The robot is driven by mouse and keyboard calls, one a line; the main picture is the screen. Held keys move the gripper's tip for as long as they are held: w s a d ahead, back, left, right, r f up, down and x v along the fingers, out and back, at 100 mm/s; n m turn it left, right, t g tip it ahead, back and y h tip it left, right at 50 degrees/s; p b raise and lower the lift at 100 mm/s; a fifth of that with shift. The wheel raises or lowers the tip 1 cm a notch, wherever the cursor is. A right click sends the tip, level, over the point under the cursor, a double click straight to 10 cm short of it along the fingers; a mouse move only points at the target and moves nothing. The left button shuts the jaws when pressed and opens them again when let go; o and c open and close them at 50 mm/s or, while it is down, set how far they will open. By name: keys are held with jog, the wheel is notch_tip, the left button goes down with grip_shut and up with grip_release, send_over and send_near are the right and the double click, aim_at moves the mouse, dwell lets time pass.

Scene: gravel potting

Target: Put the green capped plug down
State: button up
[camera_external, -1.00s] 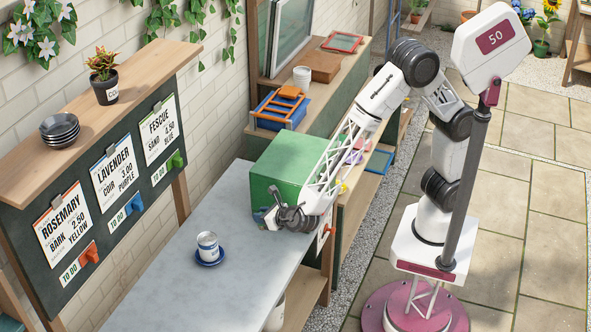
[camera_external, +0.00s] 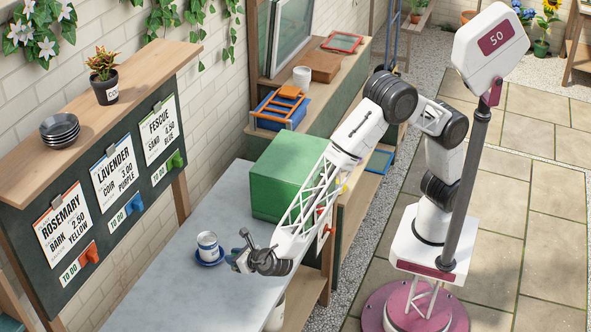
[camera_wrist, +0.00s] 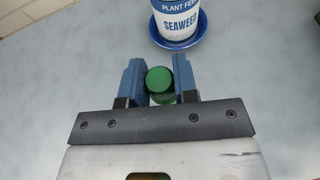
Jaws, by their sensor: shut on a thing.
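The green capped plug (camera_wrist: 159,81) sits between the two blue fingers of my gripper (camera_wrist: 160,84) in the wrist view, its round green cap facing the camera. My gripper is shut on it. In the external view my gripper (camera_external: 240,258) is low over the grey table (camera_external: 190,285), just right of and nearer than the can on its blue saucer. The plug cannot be made out clearly there. I cannot tell whether the plug touches the table.
A white and blue can labelled "PLANT FEED SEAWEED" (camera_wrist: 178,18) stands on a blue saucer (camera_wrist: 180,42), just beyond my fingers. It also shows in the external view (camera_external: 208,246). A green box (camera_external: 282,178) stands at the table's far end. The near table top is clear.

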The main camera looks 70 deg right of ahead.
jog(key=shift+w, duration=0.1)
jog(key=w+a, duration=0.3)
jog(key=w+a+f, duration=0.1)
jog(key=w+a, duration=0.7)
jog(key=shift+a+f, duration=0.15)
jog(key=shift+f, duration=0.05)
dwell(0.3)
jog(key=shift+f, duration=1.75)
jog(key=shift+f, duration=0.15)
jog(key=o, duration=0.9)
